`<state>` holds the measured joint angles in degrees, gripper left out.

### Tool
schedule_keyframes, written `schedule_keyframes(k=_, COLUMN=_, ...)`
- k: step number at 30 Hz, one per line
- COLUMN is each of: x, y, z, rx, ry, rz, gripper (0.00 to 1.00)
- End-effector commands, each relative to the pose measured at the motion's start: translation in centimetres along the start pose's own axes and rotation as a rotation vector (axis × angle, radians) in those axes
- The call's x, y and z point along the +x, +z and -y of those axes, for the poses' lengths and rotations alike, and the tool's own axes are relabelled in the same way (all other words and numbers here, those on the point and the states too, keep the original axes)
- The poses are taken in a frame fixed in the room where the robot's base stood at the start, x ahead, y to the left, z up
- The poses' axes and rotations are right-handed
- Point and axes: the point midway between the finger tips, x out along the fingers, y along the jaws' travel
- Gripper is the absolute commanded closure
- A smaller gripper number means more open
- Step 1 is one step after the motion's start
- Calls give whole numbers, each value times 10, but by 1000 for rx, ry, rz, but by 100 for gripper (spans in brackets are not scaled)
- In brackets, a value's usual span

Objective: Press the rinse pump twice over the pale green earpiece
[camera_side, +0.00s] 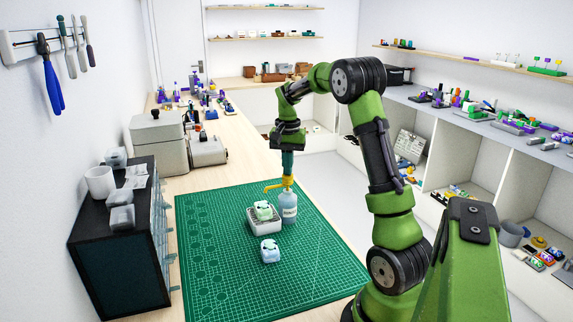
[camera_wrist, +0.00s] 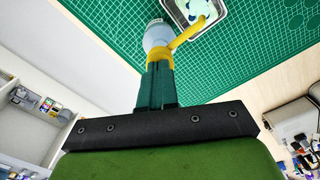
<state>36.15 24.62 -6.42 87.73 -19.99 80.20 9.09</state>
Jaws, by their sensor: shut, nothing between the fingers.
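The rinse pump is a pale blue bottle (camera_side: 289,210) with a yellow pump head (camera_side: 279,184), upright on the green cutting mat. Its spout points left, over a small white tray (camera_side: 251,222). The pale green earpiece (camera_side: 264,210) lies in that tray, under the spout. My gripper (camera_side: 288,172) is shut and empty, pointing down with its fingertips at the top of the pump head; it seems to touch it. In the wrist view my shut fingers (camera_wrist: 157,72) meet the yellow head, and the spout (camera_wrist: 188,34) reaches over the tray (camera_wrist: 221,7).
A pale blue earpiece (camera_side: 270,251) lies on the mat (camera_side: 225,275) in front of the tray. A dark drawer cabinet (camera_side: 120,240) with a white cup (camera_side: 100,182) stands at left. Grey-beige machines (camera_side: 160,140) stand behind the mat. The mat's left and front are clear.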

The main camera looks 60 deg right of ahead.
Motion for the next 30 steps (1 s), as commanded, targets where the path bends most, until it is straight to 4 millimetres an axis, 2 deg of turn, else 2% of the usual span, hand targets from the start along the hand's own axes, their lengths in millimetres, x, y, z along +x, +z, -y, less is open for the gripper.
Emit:
schedule_keyframes(k=6, x=8, y=0, z=0, rx=0, ry=0, rz=1, gripper=100)
schedule_keyframes(k=13, x=7, y=0, z=0, rx=-1, ry=0, rz=1, gripper=100)
schedule_keyframes(k=24, x=-14, y=0, z=1, rx=-1, ry=-1, rz=0, gripper=100)
schedule_keyframes(k=30, x=-17, y=0, z=0, rx=-1, ry=0, rz=1, gripper=100)
